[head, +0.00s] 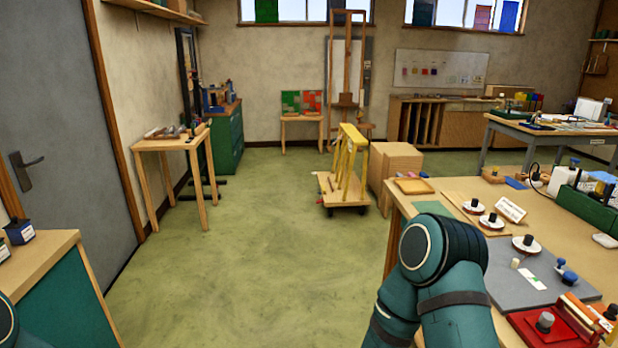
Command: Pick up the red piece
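I cannot tell for sure which thing is the red piece. A red flat item (520,326) with a grey knob on it lies at the lower right, on the near end of the right-hand workbench (456,188). A grey board (505,286) behind it carries a small white and green piece (531,278). A green and red panel (311,101) stands on a small table at the back wall. My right arm shows in front of the bench, but its gripper is out of view. Only a sliver of my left arm shows at the lower left edge; its gripper is out of view.
Several round white items with dark knobs (526,244) sit on the right-hand bench. A yellow rack on a wheeled wooden cart (345,192) stands mid-room beside a cardboard-coloured box (391,166). A wooden table (172,142) stands at the left. The green floor (251,263) between is clear.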

